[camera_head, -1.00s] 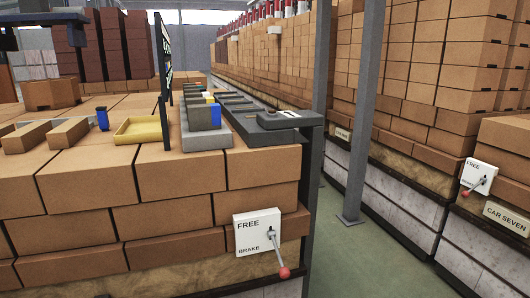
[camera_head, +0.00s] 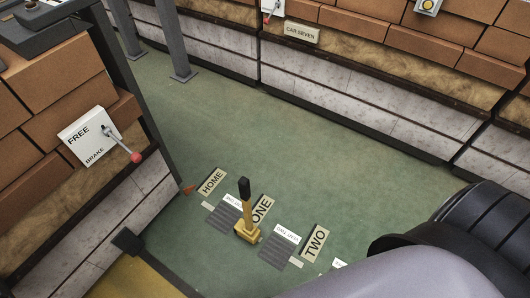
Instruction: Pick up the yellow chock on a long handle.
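The yellow chock (camera_head: 248,233) is on the green floor near the lower middle of the head view. Its long yellow handle (camera_head: 245,204) stands upright and ends in a black grip (camera_head: 244,188). It stands beside the floor label ONE (camera_head: 262,208), partly covering it, between two dark ridged pads. A grey and black part of my own arm fills the lower right corner, to the right of the chock. Neither gripper's fingers are in view.
Floor labels HOME (camera_head: 212,182) and TWO (camera_head: 315,243) lie on either side. At left is a brick-loaded car with a FREE/BRAKE lever plate (camera_head: 88,134). Another brick car with a CAR SEVEN sign (camera_head: 302,33) runs along the back. Green floor (camera_head: 290,130) between them is clear.

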